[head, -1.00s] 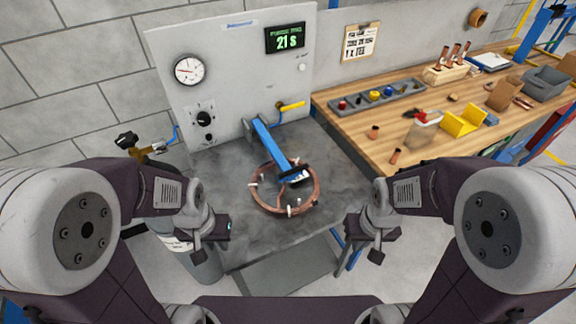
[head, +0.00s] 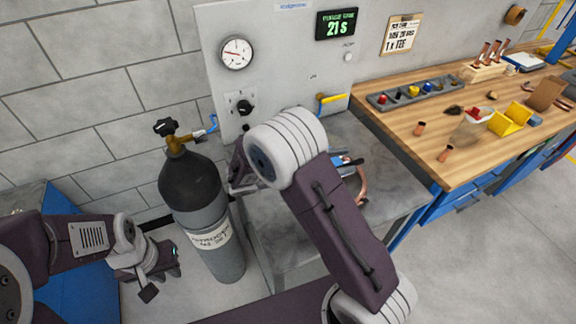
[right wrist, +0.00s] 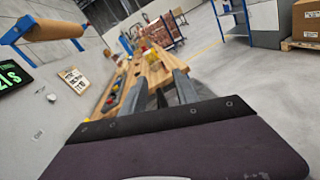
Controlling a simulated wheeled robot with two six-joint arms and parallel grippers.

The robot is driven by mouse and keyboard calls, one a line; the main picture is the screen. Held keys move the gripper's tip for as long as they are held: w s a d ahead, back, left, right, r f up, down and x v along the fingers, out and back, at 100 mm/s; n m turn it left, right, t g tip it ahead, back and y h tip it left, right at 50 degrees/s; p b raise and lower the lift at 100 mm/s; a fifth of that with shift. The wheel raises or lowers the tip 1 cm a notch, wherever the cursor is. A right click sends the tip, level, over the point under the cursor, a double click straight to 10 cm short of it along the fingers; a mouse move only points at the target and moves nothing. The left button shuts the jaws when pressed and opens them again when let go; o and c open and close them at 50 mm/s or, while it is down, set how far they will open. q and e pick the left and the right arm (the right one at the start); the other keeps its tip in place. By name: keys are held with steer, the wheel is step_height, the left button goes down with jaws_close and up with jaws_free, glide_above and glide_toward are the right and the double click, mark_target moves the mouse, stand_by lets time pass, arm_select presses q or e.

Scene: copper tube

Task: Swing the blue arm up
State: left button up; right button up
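The blue arm (head: 349,162) lies low over the grey steel stand, with only a short part showing beside my right arm. The copper tube ring (head: 362,186) lies under it, mostly hidden. My right arm crosses in front of the stand, and its gripper is hidden behind the arm in the head view. In the right wrist view the right gripper (right wrist: 160,92) has its two fingers apart with nothing between them. It points along the wooden bench. My left gripper (head: 163,278) looks open and empty, low at the left, away from the stand.
A dark gas cylinder (head: 203,212) stands left of the stand. The upright panel (head: 289,75) carries a gauge, a knob, a yellow-handled valve (head: 330,98) and a display reading 21 S. The wooden bench (head: 420,155) at the right holds bins and copper fittings.

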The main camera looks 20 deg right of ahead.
mark_target(351, 163)
steer(key=a+f+n+t, duration=0.3)
steer(key=a+f, duration=0.1)
steer(key=f, duration=0.1)
steer(key=d, duration=0.3)
steer(key=w+d, duration=0.1)
steer(key=d, duration=0.2)
steer(key=w+d, duration=0.1)
steer(key=d, duration=0.1)
steer(key=shift+d, duration=0.4)
jaws_close()
stand_by(0.7)
